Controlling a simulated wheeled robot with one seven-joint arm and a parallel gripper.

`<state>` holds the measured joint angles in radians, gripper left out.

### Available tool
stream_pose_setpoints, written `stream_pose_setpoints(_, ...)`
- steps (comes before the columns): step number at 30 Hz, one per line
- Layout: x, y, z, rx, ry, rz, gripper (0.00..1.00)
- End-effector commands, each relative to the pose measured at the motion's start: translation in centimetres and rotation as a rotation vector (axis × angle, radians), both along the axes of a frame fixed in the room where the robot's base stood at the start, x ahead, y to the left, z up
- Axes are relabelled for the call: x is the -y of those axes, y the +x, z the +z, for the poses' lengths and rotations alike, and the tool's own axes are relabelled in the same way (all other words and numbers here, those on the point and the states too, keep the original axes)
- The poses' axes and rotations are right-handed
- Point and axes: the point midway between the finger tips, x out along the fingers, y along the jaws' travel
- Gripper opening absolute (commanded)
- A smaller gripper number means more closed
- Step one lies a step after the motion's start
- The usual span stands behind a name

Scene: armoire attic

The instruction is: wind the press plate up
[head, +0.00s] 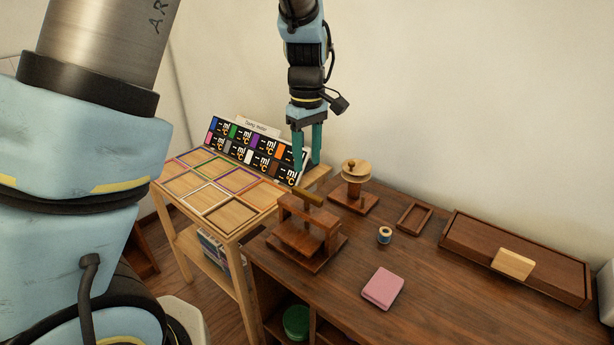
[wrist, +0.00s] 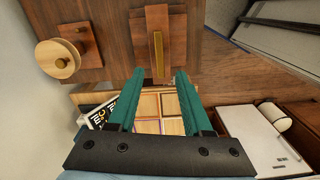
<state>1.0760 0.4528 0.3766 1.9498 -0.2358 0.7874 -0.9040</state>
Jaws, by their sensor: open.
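A small wooden press (head: 318,262) stands at the left end of the dark wooden table. A brass-coloured bar handle (head: 308,196) sits on top of its crossbeam. The press plate (head: 298,238) seems to be the wooden block between the posts; the gap beneath it is hard to judge. My gripper (head: 308,163) points down above the handle, open and empty, apart from it. In the wrist view the handle (wrist: 158,52) runs lengthwise between and just beyond the teal fingertips of my gripper (wrist: 160,73).
A wooden spool stand (head: 355,180) is behind and right of the press. A small tray (head: 414,218), a thread spool (head: 384,235), a pink block (head: 382,288) and a long lidded box (head: 505,258) lie rightward. A stand with framed squares (head: 225,215) adjoins at left.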

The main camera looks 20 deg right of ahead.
Motion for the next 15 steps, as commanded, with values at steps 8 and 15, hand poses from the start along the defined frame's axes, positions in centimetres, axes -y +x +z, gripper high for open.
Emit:
stream_pose_setpoints(8, 0.03, -0.23, -0.95, -0.024, -0.017, -0.748, 0.50)
stream_pose_setpoints(15, 0.07, -0.29, -1.04, -0.025, -0.036, -1.453, 0.50)
